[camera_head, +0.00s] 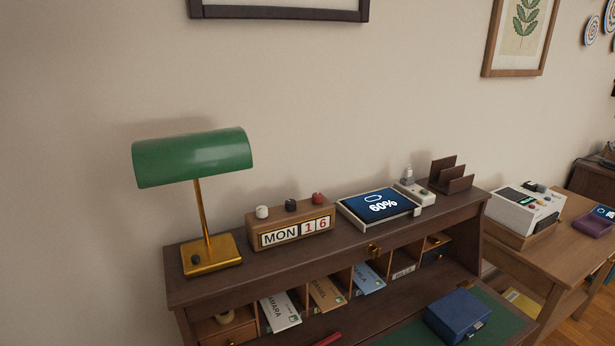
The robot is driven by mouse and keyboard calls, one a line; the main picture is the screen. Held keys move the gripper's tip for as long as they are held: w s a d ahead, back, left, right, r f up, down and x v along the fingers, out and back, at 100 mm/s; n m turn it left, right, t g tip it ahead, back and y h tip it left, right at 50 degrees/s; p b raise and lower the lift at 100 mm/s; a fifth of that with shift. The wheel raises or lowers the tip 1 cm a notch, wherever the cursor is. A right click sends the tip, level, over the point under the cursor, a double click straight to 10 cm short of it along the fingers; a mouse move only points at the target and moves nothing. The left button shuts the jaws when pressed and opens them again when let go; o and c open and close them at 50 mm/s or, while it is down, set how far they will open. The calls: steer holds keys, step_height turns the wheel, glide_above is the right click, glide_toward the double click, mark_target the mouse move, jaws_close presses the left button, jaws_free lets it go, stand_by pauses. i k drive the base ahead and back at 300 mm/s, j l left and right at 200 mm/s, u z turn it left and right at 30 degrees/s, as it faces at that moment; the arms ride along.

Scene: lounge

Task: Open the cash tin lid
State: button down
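A small blue tin (457,314), which looks like the cash tin, sits on the green desk surface at the lower right of the head view. Its lid looks shut, and a small metal latch shows on its front right side. My gripper is not in this view, so its state and its distance from the tin are not shown.
The dark wooden desk (345,243) has pigeonholes with envelopes (328,293). On its top stand a green lamp (195,157), a calendar block (291,228), a tablet (381,205) and a letter rack (450,177). A side table (578,247) with a white machine (526,207) stands right.

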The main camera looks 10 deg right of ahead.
mark_target(459, 310)
steer(key=z, duration=1.3)
steer(key=i+l+u, duration=0.1)
steer(key=u, duration=0.35)
steer(key=i+l+u, duration=0.25)
steer(key=u, duration=0.15)
steer(key=i+l+u, duration=0.1)
steer(key=u, duration=0.35)
steer(key=l, duration=0.1)
